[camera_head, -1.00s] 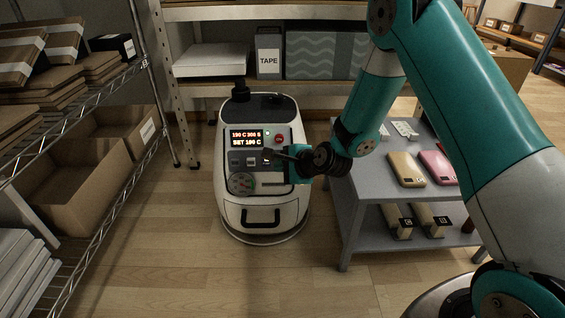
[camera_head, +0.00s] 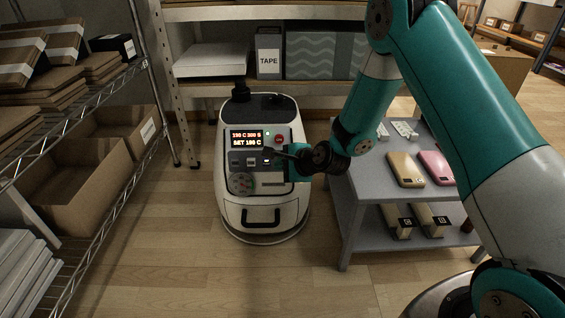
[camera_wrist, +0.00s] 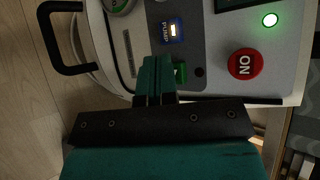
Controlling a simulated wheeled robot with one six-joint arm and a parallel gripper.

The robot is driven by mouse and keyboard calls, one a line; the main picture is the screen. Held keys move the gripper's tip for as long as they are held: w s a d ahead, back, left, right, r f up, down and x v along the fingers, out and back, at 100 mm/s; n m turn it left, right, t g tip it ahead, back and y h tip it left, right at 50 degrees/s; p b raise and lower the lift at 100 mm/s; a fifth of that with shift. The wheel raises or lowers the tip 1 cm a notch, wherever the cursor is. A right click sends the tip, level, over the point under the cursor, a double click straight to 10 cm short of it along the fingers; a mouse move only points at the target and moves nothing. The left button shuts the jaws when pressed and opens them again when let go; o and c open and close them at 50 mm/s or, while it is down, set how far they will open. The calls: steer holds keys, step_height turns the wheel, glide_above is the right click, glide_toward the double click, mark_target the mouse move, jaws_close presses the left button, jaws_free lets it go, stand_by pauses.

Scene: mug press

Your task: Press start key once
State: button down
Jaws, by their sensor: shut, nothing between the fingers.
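The white press machine (camera_head: 262,190) stands on the floor with a lit display (camera_head: 246,138) on its panel; the lower line seems to read SET 190 C. My gripper (camera_head: 275,152) is at the right part of its key row. In the wrist view my two teal fingers (camera_wrist: 158,60) are together and empty over the panel. A green key (camera_wrist: 181,72) lies right beside the fingertips, partly hidden by them; its label and whether it is touched cannot be told. A blue key (camera_wrist: 171,30) is just above, and a red round button (camera_wrist: 245,63) is to the right.
A green lamp (camera_wrist: 270,20) is lit on the panel. A black handle (camera_head: 261,217) is on the machine's front. A grey table (camera_head: 360,190) with phones stands close on the right. A wire shelf (camera_head: 120,190) is on the left, with clear floor between.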

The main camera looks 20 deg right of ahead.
steer(key=shift+w+d, duration=0.15)
steer(key=shift+w, duration=0.15)
steer(key=shift+s, duration=0.15)
stand_by(0.5)
steer(key=shift+s+a+r+p, duration=0.15)
steer(key=shift+s+a+p, duration=0.1)
steer(key=shift+s+p, duration=0.4)
steer(key=shift+s+a+r+p, duration=0.2)
steer(key=shift+s+a, duration=0.05)
steer(key=shift+s, duration=0.55)
steer(key=shift+s+a+r+p, duration=0.2)
steer(key=shift+s+a, duration=0.1)
steer(key=shift+s, duration=0.45)
steer(key=shift+s+a+r+p, duration=0.2)
steer(key=shift+s+a, duration=0.05)
steer(key=shift+s, duration=0.55)
